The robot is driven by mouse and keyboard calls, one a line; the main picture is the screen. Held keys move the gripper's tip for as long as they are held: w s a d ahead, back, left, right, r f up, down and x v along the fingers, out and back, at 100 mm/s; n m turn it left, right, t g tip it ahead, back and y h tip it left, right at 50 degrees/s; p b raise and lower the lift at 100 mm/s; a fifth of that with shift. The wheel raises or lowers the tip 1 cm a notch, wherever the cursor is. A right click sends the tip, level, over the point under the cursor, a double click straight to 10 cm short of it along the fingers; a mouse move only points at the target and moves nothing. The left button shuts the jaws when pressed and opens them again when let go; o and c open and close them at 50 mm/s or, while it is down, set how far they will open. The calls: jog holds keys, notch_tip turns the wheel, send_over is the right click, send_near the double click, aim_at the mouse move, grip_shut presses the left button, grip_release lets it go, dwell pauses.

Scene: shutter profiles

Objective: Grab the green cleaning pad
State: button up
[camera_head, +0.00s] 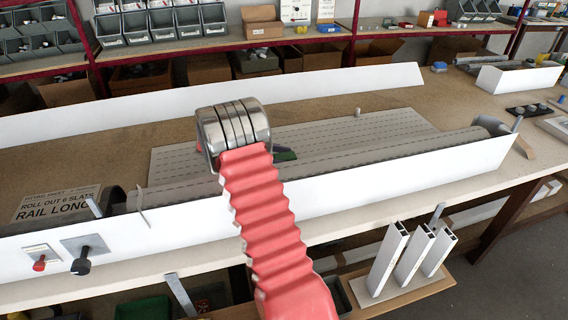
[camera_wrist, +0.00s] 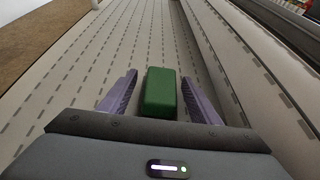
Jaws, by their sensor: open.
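The green cleaning pad (camera_wrist: 161,92) is a small green block. In the wrist view it lies on the pale slatted sheet, between the two purple fingers of my gripper (camera_wrist: 160,95). The fingers are spread, one on each side of the pad, with a gap showing on both sides. In the head view only a bit of the green pad (camera_head: 286,155) shows beside my arm's metal wrist, which hides the gripper.
The slatted sheet (camera_head: 385,130) lies on the bench beside a grey roll (camera_head: 340,158). A long white rail (camera_head: 390,170) runs along the bench's front, and another white rail (camera_head: 330,84) stands behind. White profiles (camera_head: 412,254) stand at front right.

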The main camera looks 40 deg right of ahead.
jog(key=shift+c, duration=0.4)
jog(key=c, duration=0.8)
